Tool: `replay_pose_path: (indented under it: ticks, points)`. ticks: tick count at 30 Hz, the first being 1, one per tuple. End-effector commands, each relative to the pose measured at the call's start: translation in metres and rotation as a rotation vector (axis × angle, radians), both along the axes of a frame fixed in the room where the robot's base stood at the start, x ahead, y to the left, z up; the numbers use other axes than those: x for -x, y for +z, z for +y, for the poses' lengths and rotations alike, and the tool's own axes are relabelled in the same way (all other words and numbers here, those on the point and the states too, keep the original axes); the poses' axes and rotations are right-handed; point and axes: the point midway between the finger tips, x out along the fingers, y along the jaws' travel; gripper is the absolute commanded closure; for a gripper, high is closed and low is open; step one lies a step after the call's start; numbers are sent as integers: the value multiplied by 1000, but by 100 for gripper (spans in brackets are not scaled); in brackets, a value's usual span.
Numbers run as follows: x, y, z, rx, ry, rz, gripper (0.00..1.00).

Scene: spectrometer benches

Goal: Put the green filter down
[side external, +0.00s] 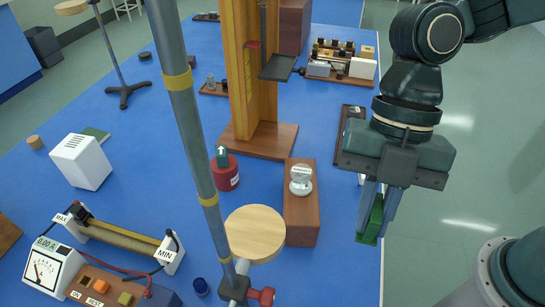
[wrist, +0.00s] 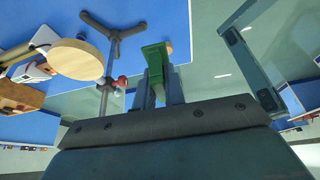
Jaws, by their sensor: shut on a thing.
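The green filter (side external: 371,222) is a small green slab between the fingers of my gripper (side external: 376,208). My gripper is shut on it and points down, at the right edge of the blue bench in the side view. The filter's lower end sticks out past the fingertips. In the wrist view the green filter (wrist: 157,62) shows between the two fingers of my gripper (wrist: 158,85). The filter looks clear of any surface.
A stand's metal pole (side external: 185,130) with a round wooden disc (side external: 255,232) rises in front. A red weight (side external: 225,172), a white box (side external: 80,162) and a rheostat (side external: 118,237) stand further left. Bare blue bench (side external: 345,262) lies left of my gripper.

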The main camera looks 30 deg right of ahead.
Motion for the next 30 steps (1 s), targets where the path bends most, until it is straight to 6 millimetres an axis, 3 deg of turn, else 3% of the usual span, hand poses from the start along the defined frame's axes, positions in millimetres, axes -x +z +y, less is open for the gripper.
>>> replay_pose_path:
  ticks: [3, 13, 25, 30]
  points:
    - [12, -3, -6, 2, 44, 2, 100]
    - [10, -43, -5, 1, 39, 3, 100]
    - [9, -55, -5, 1, 38, 1, 100]
    - [10, -71, -5, 2, 38, 5, 100]
